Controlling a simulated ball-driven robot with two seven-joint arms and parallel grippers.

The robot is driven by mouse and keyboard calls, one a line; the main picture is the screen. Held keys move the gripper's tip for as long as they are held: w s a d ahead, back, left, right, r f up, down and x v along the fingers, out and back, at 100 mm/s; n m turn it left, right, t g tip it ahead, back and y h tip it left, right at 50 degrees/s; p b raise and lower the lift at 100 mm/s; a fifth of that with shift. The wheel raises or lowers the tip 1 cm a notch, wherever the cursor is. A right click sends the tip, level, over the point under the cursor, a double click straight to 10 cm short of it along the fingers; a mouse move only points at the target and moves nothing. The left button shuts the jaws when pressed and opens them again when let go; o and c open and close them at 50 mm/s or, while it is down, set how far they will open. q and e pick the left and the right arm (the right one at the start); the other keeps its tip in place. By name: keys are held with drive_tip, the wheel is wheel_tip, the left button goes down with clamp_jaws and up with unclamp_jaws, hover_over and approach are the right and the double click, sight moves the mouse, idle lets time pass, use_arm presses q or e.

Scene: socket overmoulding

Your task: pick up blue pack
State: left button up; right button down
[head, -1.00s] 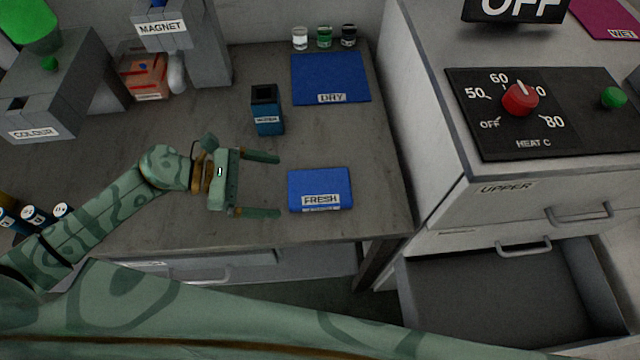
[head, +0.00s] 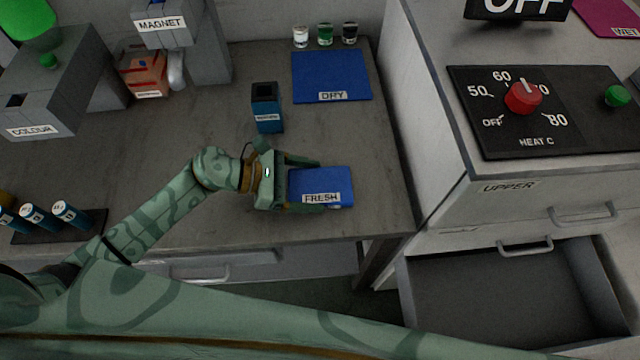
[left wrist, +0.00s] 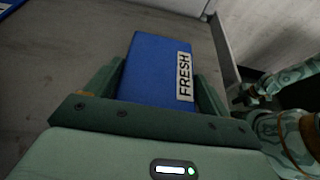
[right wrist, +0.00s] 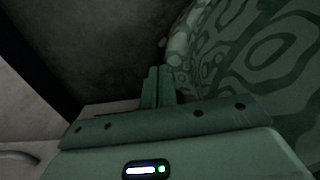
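The blue pack (head: 330,180), labelled FRESH, lies flat near the front right of the grey table. My left gripper (head: 322,185) has reached over it from the left, one finger along its far side and one along its near side. In the left wrist view the blue pack (left wrist: 158,70) fills the space between the fingers of my left gripper (left wrist: 160,75), with both fingers against its sides. It seems to rest on the table still.
A dark blue box (head: 267,108) stands behind the pack. A blue DRY mat (head: 330,72) lies farther back, with small jars (head: 325,35) behind it. The heater cabinet (head: 450,190) stands to the right, with an open drawer (head: 510,290) below.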

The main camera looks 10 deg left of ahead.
use_arm(q)
drive_tip(key=shift+c, duration=1)
